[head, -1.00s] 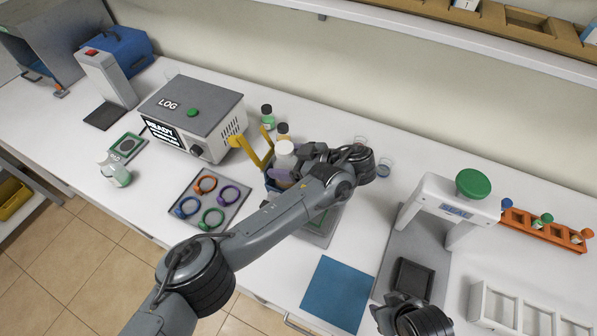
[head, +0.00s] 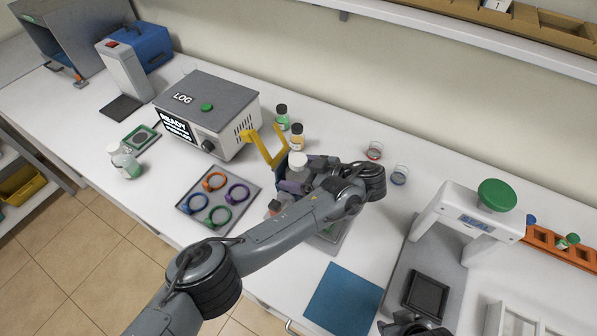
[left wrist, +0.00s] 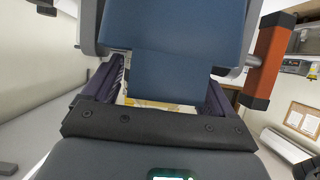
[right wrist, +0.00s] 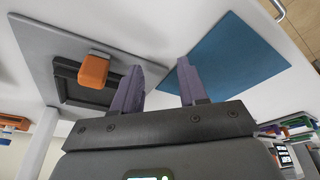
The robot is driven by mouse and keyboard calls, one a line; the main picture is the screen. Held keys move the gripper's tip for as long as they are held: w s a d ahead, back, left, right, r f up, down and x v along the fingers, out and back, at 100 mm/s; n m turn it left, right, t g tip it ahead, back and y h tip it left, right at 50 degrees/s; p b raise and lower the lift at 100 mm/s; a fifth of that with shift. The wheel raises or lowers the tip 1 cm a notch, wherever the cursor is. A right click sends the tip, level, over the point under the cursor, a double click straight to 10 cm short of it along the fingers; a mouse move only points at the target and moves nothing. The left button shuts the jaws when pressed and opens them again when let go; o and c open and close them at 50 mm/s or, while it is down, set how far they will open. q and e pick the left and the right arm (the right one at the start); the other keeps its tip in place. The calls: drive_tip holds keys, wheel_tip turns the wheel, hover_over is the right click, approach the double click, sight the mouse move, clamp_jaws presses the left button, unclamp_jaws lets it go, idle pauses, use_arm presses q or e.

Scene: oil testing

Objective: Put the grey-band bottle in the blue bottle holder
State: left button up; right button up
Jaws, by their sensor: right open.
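A white-capped bottle (head: 298,161), which I take for the grey-band bottle, is upright at the blue bottle holder (head: 283,164). Its band is hidden. My left gripper (head: 294,184) reaches it from the right and appears shut on it; the fingertips are mostly hidden. In the left wrist view a large dark-blue surface (left wrist: 175,25) fills the space ahead, with purple fingers on either side of a lower blue part. I cannot tell whether the bottle is fully seated. My right gripper (right wrist: 165,88) is open and empty, above the bench near the blue mat (right wrist: 232,52).
A yellow bracket (head: 262,146) and two capped bottles (head: 297,136) stand close behind the holder. The ring tray (head: 219,198) is to its left. The grey LOG box (head: 205,105) stands behind left. The green-topped press (head: 470,218) is at right. Two small glass dishes (head: 374,151) stand behind the left arm.

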use_arm(q)
drive_tip(key=shift+r, duration=0.1)
use_arm(e)
drive_tip(key=shift+r, duration=0.15)
use_arm(q)
drive_tip(key=shift+d+r+p, duration=0.15)
drive_tip(key=shift+r+p, duration=0.05)
drive_tip(key=shift+p, duration=0.1)
use_arm(e)
drive_tip(key=shift+r, duration=0.2)
use_arm(q)
drive_tip(key=p+v, duration=0.3)
drive_tip(key=v, duration=0.3)
drive_tip(key=shift+f, duration=0.1)
use_arm(e)
wheel_tip(320, 180, up, 3)
drive_tip(key=shift+a, duration=0.1)
drive_tip(key=shift+w+a, duration=0.15)
use_arm(q)
drive_tip(key=shift+s+d+r, duration=0.25)
drive_tip(key=shift+s+d, duration=0.1)
drive_tip(key=shift+d, duration=0.1)
